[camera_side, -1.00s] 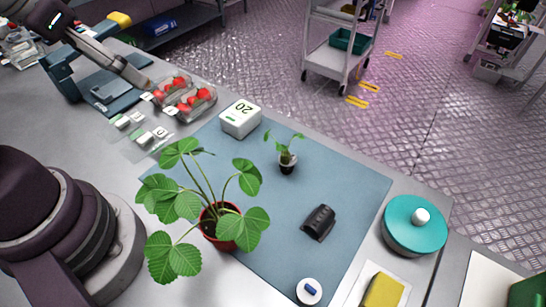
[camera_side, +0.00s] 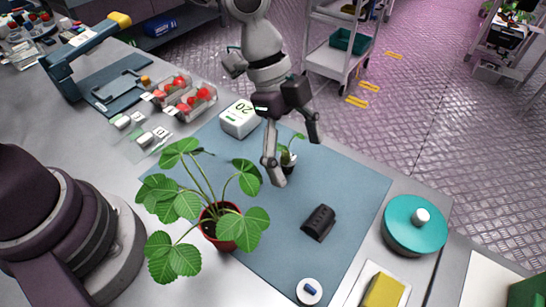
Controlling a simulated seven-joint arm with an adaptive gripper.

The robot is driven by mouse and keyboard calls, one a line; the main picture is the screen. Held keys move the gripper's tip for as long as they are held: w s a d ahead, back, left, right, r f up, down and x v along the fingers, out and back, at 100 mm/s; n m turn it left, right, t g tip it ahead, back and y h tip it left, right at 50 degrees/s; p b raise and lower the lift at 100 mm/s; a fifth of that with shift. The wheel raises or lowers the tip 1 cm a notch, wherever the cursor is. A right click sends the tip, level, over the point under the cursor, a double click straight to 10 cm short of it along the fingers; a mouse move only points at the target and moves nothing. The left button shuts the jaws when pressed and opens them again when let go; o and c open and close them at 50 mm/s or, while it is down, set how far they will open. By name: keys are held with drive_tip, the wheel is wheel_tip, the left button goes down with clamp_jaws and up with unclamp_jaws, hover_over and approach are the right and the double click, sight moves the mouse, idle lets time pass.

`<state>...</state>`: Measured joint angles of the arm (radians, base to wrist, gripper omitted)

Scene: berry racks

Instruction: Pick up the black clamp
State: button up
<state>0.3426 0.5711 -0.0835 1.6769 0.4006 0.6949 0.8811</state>
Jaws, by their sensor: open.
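The black clamp (camera_side: 319,223) lies on the blue-grey mat (camera_side: 345,190), right of the large potted plant. It is a small dark ridged piece and nothing touches it. My gripper (camera_side: 293,158) is open and empty above the mat, up and to the left of the clamp in the picture. One finger hangs in front of the small seedling pot and the other is to its right. The clamp is in full view.
A leafy plant in a red pot (camera_side: 229,226) stands left of the clamp. A small seedling (camera_side: 290,158) is partly hidden behind my gripper. A white timer block (camera_side: 239,119), a teal round container (camera_side: 415,226), a white dish (camera_side: 309,290) and a yellow sponge (camera_side: 385,290) stand around. Mat around the clamp is clear.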

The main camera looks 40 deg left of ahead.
sight(320, 216)
drive_tip(key=shift+m, duration=0.3)
drive_tip(key=x, duration=0.7)
drive_tip(key=d+x, duration=0.1)
drive_tip(key=x, duration=0.3)
drive_tip(key=shift+s+d, duration=0.15)
drive_tip(key=shift+s, duration=0.15)
drive_tip(key=c, duration=0.9)
